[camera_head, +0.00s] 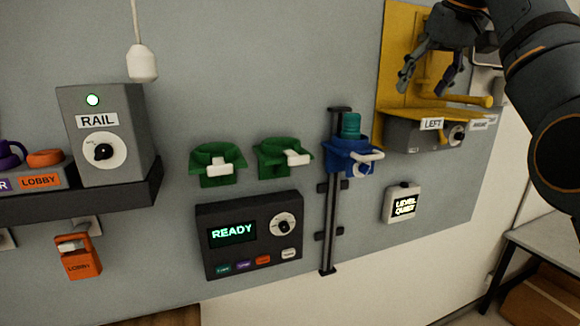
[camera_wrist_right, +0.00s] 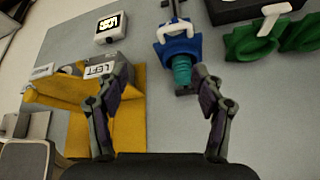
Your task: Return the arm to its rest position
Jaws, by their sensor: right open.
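My right arm (camera_head: 545,95) comes in from the upper right in the head view. Its gripper (camera_head: 425,75) is in front of the yellow panel (camera_head: 398,40), above its shelf. The gripper is open and nothing shows between its fingers. In the right wrist view the two fingers (camera_wrist_right: 158,85) are spread wide, with the grey wall, a blue holder (camera_wrist_right: 180,47) and a teal cylinder (camera_wrist_right: 182,70) beyond them. The yellow panel (camera_wrist_right: 130,125) lies partly behind the left finger there. My left gripper is not in view.
Below the yellow shelf is a grey box (camera_head: 405,135) labelled LEFT. A white pendant (camera_head: 141,63) hangs at upper left. A table (camera_head: 545,240) stands at lower right.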

